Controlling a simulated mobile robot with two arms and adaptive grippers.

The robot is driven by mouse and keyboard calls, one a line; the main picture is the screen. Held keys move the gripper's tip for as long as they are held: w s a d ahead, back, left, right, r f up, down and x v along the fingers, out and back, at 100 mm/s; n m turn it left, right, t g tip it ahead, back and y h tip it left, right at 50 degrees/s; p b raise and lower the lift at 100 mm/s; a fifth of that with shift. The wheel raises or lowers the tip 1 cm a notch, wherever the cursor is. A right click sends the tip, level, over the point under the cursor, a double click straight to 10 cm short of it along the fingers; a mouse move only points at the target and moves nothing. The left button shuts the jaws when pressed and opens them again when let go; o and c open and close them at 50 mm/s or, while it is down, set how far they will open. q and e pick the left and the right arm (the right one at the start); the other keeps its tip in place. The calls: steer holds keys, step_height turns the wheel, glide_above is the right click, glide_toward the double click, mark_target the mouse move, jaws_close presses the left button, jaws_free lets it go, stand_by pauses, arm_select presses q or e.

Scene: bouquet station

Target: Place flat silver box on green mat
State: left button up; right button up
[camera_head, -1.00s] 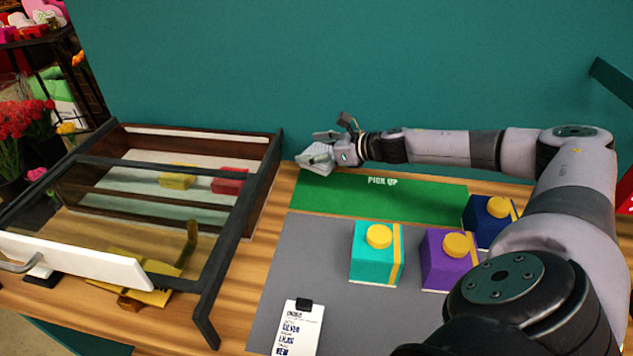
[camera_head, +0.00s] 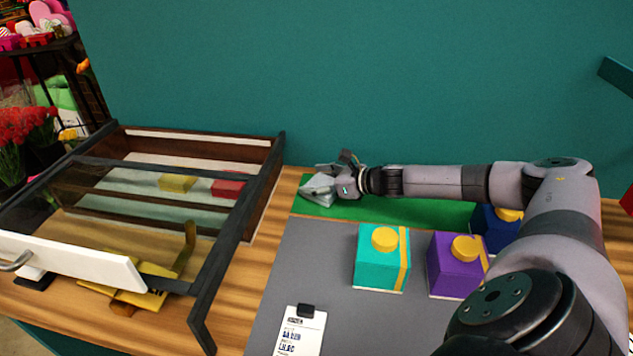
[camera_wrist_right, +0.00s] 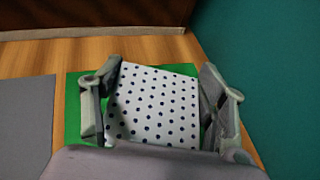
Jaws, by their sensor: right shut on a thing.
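The silver box (camera_wrist_right: 152,108) is pale with dark dots and sits between the fingers of my right gripper in the right wrist view. My right gripper (camera_head: 320,188) is shut on it, over the left end of the green mat (camera_head: 400,211) in the head view. The mat also shows around the box in the right wrist view (camera_wrist_right: 72,105). The box is mostly hidden by the fingers in the head view, and I cannot tell whether it touches the mat. My left gripper is not in view.
A teal box (camera_head: 381,262), a purple box (camera_head: 452,270) and a dark blue box (camera_head: 492,235) stand right of centre. A glass-topped drawer case (camera_head: 262,190) stands at left. An order card (camera_head: 300,332) lies on the grey mat (camera_head: 290,270). A teal wall rises behind.

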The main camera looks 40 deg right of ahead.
mark_target(322, 183)
steer(key=o, duration=0.8)
steer(key=shift+f, duration=0.2)
steer(key=o, duration=0.4)
steer(key=shift+o, duration=0.2)
steer(key=shift+r, duration=0.1)
steer(key=shift+r, duration=0.15)
steer(key=shift+s+d, duration=0.1)
steer(key=shift+s, duration=0.05)
steer(key=b+v, duration=0.1)
steer(key=b, duration=0.1)
steer(key=b+v, duration=0.1)
steer(key=v, duration=0.1)
steer(key=b+v, duration=0.2)
steer(key=shift+s+d+f+b, duration=0.1)
steer(key=shift+s+f+b, duration=0.15)
steer(key=shift+b, duration=0.05)
steer(key=b+v, duration=0.1)
steer(key=v, duration=0.1)
steer(key=b+v, duration=0.1)
steer(key=v, duration=0.2)
steer(key=shift+s+r, duration=0.1)
steer(key=shift+r, duration=0.4)
steer(key=shift+s+d+r+b, duration=0.1)
steer(key=shift+s+r+b, duration=0.05)
steer(key=shift+s+b, duration=0.2)
